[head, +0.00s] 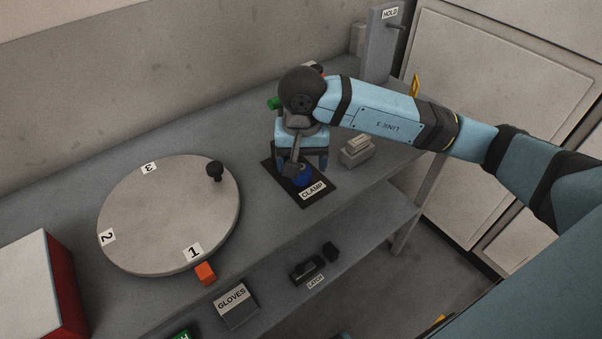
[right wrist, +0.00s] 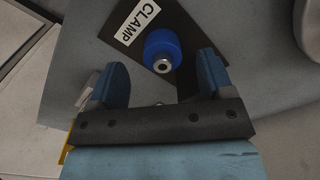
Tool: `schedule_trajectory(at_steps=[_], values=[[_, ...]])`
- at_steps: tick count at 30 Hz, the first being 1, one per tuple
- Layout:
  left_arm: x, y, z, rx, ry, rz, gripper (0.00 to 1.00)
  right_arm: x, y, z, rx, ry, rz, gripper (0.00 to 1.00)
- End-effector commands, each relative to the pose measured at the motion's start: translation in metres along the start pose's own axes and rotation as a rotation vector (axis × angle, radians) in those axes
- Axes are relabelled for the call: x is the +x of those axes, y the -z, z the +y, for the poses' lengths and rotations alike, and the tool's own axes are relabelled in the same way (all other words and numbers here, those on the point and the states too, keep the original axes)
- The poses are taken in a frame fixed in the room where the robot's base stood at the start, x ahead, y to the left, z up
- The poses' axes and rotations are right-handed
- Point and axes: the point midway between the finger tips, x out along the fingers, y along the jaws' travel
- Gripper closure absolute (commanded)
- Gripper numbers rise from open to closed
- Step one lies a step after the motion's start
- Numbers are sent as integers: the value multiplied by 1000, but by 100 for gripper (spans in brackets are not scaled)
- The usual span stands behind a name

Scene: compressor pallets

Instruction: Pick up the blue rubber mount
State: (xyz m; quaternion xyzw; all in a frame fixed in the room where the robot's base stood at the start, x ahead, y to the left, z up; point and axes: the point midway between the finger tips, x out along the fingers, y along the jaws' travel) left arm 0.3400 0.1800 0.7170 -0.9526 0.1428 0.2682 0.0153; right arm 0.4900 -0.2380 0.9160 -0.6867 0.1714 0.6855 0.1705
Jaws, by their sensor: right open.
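The blue rubber mount (head: 302,179) is on the black CLAMP mat (head: 323,199) on the grey bench, partly hidden in the head view by my right gripper (head: 302,161). In the right wrist view the mount (right wrist: 161,46) is a blue cylinder with a metal stud facing the camera, beside the CLAMP label. My right gripper (right wrist: 160,77) is open and empty, with one blue finger to each side and the mount ahead of the gap. The fingers look apart from the mount. My left gripper is not in view.
A round turntable (head: 150,222) with numbers and a black knob lies left of the mat. A grey block (head: 356,152) stands close on the mat's right. An orange block (head: 205,273) is at the turntable's front. A HOLD post (head: 381,50) stands behind; a lower shelf is below.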

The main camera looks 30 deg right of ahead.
Motion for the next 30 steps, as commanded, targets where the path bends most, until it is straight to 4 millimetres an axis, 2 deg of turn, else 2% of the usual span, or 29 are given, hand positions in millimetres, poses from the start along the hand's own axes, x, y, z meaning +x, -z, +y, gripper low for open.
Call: schedule_trajectory(at_steps=[3, 6, 15, 17, 22, 23, 30], values=[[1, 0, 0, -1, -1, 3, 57, 21, 0, -2, 2, 0, -6, 26], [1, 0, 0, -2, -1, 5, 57, 33, 0, -1, 1, 0, -4, 26], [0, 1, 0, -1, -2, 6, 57, 38, 1, -1, 1, 1, -1, 26], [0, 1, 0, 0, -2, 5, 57, 38, 0, -1, 1, 1, -1, 37], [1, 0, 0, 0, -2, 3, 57, 38, 0, -1, 1, 1, -2, 76], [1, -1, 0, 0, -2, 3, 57, 38, 0, -1, 1, 1, -2, 79], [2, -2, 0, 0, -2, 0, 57, 37, 0, -1, 1, 1, -1, 80]])
